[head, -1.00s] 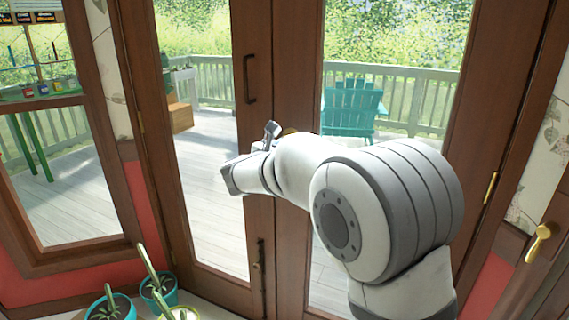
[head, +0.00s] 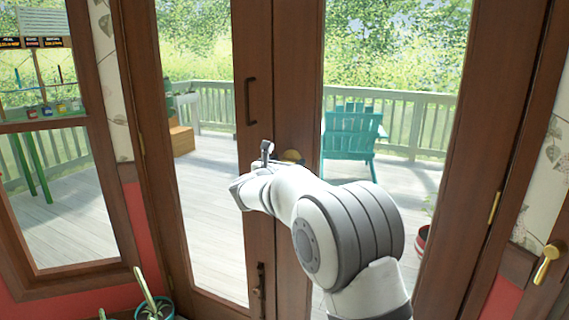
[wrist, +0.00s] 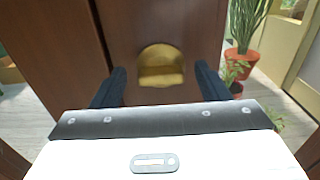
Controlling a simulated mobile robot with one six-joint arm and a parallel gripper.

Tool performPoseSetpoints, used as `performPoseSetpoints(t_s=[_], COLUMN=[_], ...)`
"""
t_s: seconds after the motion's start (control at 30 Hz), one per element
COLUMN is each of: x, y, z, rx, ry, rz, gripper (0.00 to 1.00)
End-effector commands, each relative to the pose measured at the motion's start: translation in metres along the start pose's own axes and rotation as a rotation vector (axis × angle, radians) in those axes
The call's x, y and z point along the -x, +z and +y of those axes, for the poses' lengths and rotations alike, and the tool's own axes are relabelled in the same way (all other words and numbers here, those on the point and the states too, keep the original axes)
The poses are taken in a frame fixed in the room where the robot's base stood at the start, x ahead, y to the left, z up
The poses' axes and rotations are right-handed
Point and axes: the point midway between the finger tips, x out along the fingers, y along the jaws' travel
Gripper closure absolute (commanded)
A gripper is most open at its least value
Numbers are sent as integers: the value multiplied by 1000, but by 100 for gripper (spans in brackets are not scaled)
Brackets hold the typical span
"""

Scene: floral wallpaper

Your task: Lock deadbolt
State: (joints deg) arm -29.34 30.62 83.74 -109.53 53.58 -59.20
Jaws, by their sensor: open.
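The deadbolt (wrist: 161,66) is a round brass piece with a raised thumb turn on the brown door. In the wrist view it sits between and beyond my gripper's two dark fingers (wrist: 160,85). The turn looks roughly level there. In the head view the deadbolt (head: 291,156) shows just above my arm, partly hidden by it. My gripper (head: 265,158) is open in front of the door, with nothing held. I cannot tell whether a finger touches the deadbolt.
A dark pull handle (head: 250,101) is above left on the door, and a bolt (head: 259,280) is low on it. A brass lever (head: 547,262) is at far right. Potted cacti (head: 150,296) stand at lower left. A teal chair (head: 352,140) is outside, through the glass.

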Motion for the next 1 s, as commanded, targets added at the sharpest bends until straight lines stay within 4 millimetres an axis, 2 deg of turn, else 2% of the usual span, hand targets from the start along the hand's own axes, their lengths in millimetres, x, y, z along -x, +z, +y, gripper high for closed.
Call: performPoseSetpoints(t_s=[0.07,0.6,0.63,1.0], x=[0,1,3,3], y=[0,0,0,-2], z=[0,1,7,3], rx=[0,-1,-1,-75], ry=[0,1,3,5], rz=[0,0,0,-2], gripper=[31,74,76,76])
